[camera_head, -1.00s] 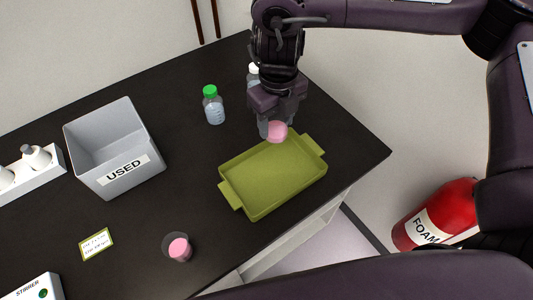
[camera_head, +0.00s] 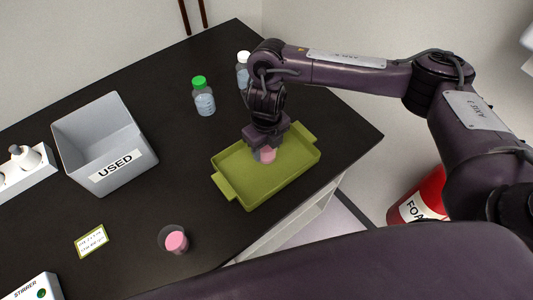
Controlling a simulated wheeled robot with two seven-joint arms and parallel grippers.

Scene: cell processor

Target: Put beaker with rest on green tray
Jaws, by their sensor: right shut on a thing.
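The green tray (camera_head: 247,195) lies on the black table near its right edge. My right gripper (camera_head: 266,150) is over the tray, pointing down, and is shut on a beaker (camera_head: 267,156) with pink content. That beaker is at or just above the tray's floor; I cannot tell if it touches. Another clear beaker with pink content (camera_head: 175,241) stands on the table at the front, left of the tray. My left gripper is not in view.
Behind the tray stand a green-capped bottle (camera_head: 204,97) and a white-capped bottle (camera_head: 243,70). A grey bin marked USED (camera_head: 108,145) is at the left. A small card (camera_head: 92,241) and a stirrer (camera_head: 38,290) lie at front left. A red extinguisher (camera_head: 418,200) stands beyond the table.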

